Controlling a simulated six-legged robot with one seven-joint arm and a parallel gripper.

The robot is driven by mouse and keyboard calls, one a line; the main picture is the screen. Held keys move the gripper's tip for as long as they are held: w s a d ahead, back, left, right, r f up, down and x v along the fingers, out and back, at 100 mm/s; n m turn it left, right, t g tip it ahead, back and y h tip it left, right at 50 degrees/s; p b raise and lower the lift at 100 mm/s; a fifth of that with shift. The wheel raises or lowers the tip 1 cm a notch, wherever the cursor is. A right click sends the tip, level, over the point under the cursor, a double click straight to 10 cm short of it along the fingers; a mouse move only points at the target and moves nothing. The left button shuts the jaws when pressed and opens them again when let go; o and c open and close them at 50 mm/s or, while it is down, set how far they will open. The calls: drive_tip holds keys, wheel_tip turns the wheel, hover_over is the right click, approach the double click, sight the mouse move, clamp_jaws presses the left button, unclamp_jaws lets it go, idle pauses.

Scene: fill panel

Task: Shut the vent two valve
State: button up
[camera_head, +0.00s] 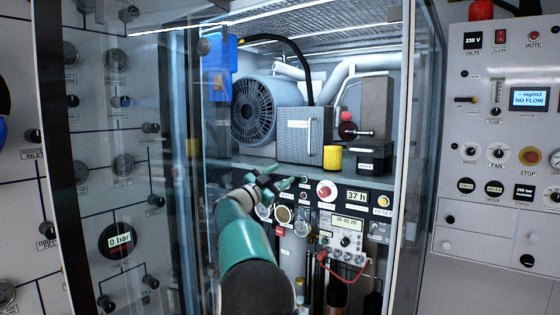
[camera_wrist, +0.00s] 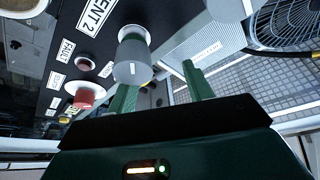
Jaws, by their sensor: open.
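I cannot tell whether a finger touches the knob. In the head view my gripper (camera_head: 270,184) is at the top of the panel inside the glass cabinet, and the valve cannot be made out there.
A red knob (camera_wrist: 86,95) and small labelled lamps sit left of the valve in the wrist view. Gauges (camera_head: 283,214), a red button (camera_head: 326,190) and a yellow cup (camera_head: 332,158) are near the gripper in the head view. A glass door (camera_head: 170,130) stands left.

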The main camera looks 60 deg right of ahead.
drive_tip(key=s+a+r, duration=0.6)
drive_tip(key=a+r, duration=0.3)
drive_tip(key=a, duration=0.3)
drive_tip(key=shift+a, duration=0.2)
